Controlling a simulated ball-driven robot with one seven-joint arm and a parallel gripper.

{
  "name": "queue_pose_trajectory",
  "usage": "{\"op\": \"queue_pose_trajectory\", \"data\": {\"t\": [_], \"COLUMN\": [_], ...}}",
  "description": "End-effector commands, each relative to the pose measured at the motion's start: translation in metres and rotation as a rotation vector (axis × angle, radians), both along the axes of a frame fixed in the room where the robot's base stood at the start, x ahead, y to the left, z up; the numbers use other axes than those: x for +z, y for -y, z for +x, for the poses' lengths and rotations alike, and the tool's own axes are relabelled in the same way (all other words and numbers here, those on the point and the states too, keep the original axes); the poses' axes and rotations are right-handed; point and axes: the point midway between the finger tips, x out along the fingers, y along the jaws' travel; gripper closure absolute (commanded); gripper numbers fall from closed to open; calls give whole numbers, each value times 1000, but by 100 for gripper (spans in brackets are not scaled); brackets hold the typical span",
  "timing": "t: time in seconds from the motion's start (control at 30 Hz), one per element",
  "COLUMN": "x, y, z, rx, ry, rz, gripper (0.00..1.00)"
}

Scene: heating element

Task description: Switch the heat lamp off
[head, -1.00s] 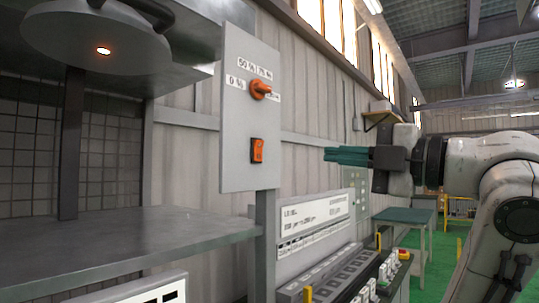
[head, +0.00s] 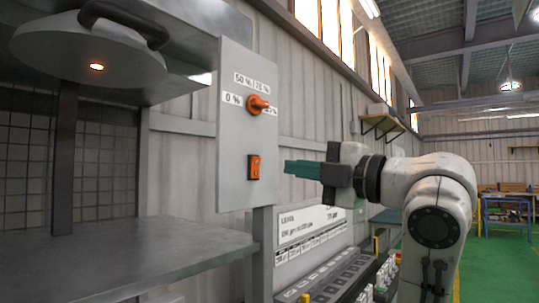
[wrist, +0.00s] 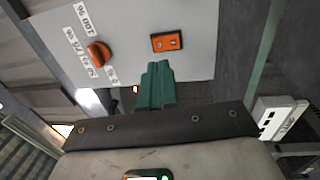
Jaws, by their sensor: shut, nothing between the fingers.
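The heat lamp (head: 92,48) hangs at the upper left in the head view, and a small orange glow shows under its round shade. The grey control panel (head: 234,140) carries an orange rotary knob (head: 258,104) with percent labels and, below it, an orange rocker switch (head: 254,167). The wrist view also shows the switch (wrist: 167,41) and the knob (wrist: 99,53). My gripper (head: 288,168) is shut and empty. Its green fingertips point at the panel, just right of the switch at about its height, with a small gap in the head view.
A grey metal table (head: 130,262) lies below the lamp. A console (head: 345,275) with buttons and a white label board (head: 310,235) stands below and behind my gripper. A wall shelf (head: 381,122) is farther back. Green floor (head: 505,260) is open at the right.

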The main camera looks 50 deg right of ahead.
Motion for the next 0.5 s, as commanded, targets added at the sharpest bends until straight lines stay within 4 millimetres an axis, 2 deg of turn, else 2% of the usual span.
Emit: {"op": "queue_pose_trajectory", "data": {"t": [0.03,0.2,0.33,0.5], "x": [4,8,9,9], "y": [-1,-2,-3,-2], "z": [11,40,56,66], "rx": [2,2,2,-1], "ry": [-4,-2,-2,0], "rz": [3,3,2,0], "gripper": [100,100,100,100]}}
